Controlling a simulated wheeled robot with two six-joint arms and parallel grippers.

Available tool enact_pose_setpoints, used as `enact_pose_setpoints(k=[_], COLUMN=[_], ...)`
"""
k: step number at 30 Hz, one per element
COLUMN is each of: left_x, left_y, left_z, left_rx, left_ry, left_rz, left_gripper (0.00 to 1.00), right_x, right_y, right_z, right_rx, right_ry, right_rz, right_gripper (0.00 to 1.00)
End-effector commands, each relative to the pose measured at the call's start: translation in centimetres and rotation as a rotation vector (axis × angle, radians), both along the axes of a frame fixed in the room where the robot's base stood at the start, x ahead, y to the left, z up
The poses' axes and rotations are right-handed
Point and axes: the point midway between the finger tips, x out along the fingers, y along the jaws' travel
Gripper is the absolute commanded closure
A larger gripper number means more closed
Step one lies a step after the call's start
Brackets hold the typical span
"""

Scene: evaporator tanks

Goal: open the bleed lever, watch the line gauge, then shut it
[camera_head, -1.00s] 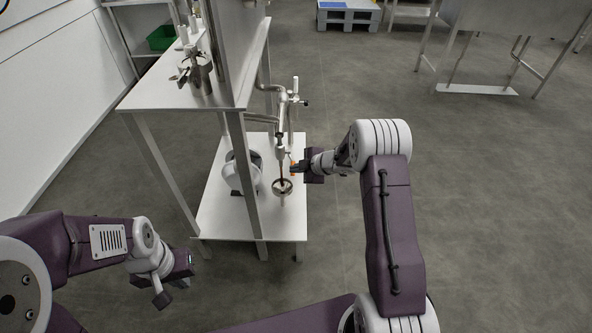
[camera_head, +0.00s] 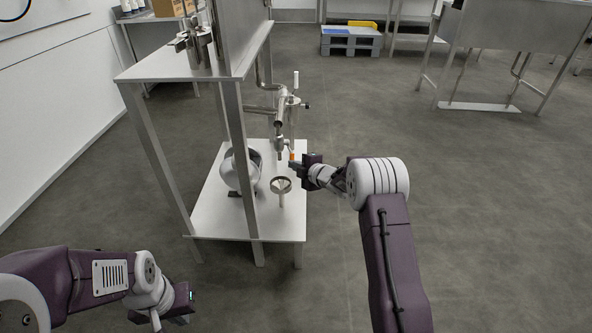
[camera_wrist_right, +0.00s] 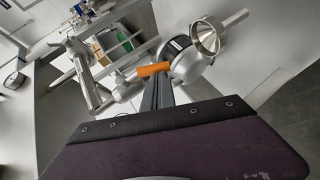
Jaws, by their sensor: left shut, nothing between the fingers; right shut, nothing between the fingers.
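The bleed lever shows as a small orange grip (camera_head: 292,155) on the steel piping at the side of the stand; it also shows in the right wrist view (camera_wrist_right: 154,69). Below the spout (camera_head: 279,148) is a round metal funnel (camera_head: 281,185), also in the right wrist view (camera_wrist_right: 207,38). No stream shows between them. My right gripper (camera_head: 293,164) is shut and empty, its tips close to the orange grip; whether they touch it I cannot tell. My left gripper (camera_head: 156,321) is shut and empty, low at the left.
A steel stand has a lower white shelf (camera_head: 220,215) holding a rounded metal vessel (camera_head: 240,170). Its front leg (camera_head: 243,160) rises between my two arms. Open grey floor (camera_head: 480,200) lies to the right. A pallet (camera_head: 350,42) stands far back.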

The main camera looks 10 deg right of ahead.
Motion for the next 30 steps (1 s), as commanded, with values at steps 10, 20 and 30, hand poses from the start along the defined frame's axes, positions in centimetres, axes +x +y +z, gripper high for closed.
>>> enact_pose_setpoints(k=[10,20,30], left_x=[0.0,0.0,0.0], left_y=[0.0,0.0,0.0], left_z=[-1.6,-1.3,-1.2], left_rx=[0.0,0.0,0.0], left_ry=[0.0,0.0,0.0], left_rz=[0.0,0.0,0.0], left_gripper=[1.0,1.0,1.0], right_x=[1.9,2.0,2.0], right_y=[-0.1,-0.1,-0.2], right_z=[-1.2,-1.9,-2.0], right_rx=[0.001,0.001,0.001], right_ry=[0.007,0.008,0.008], right_rz=[0.002,0.002,0.001], right_gripper=[1.0,1.0,1.0])
